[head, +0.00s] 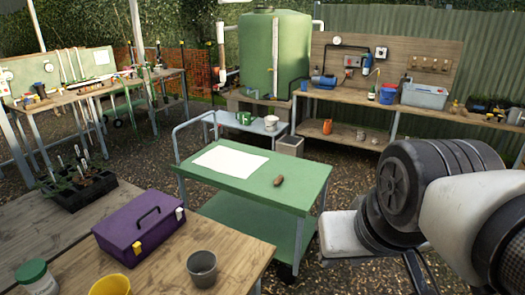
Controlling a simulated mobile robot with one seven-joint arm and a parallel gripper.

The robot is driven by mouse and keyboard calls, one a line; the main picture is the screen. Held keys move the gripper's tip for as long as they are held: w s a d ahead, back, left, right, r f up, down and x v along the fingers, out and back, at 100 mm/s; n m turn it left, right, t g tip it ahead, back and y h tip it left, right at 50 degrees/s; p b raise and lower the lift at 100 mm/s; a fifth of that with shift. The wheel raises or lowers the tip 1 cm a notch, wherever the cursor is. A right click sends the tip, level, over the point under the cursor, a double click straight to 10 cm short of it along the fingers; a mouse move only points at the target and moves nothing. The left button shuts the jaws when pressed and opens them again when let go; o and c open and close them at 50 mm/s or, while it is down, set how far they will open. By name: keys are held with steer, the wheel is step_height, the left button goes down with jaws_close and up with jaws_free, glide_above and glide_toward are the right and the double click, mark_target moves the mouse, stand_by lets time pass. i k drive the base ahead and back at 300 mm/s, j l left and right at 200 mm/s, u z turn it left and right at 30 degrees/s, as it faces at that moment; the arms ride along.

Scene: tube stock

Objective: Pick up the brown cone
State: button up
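A small brown cone (279,181) lies on the green top of a cart (236,192), right of a white sheet (230,161) and close to the cart's right edge. It is too small to see in detail. My arm fills the right side of the head view, apart from the cone. A pale block at the arm's left end may be part of my gripper, but no pair of fingertips can be made out. Nothing visible touches the cone.
A wooden table in front holds a purple toolbox (139,226), a grey cup (202,268), a yellow pot (110,285) and a green-lidded jar (37,278). Behind the cart are a bin (290,146), workbenches and a green tank (273,55). Gravel ground lies between.

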mark_target(277, 182)
steer(key=i+l+u, duration=0.1)
steer(key=u, duration=0.75)
steer(key=i+l+u, duration=0.25)
steer(key=l+u, duration=0.25)
steer(key=l, duration=0.15)
steer(key=l+u, duration=0.25)
steer(key=i+l+u, duration=0.15)
steer(key=l, duration=0.45)
steer(key=l+u, duration=0.15)
steer(key=l, duration=1.75)
steer(key=i+l+u, duration=0.1)
steer(key=l, duration=1.15)
steer(key=i, duration=0.05)
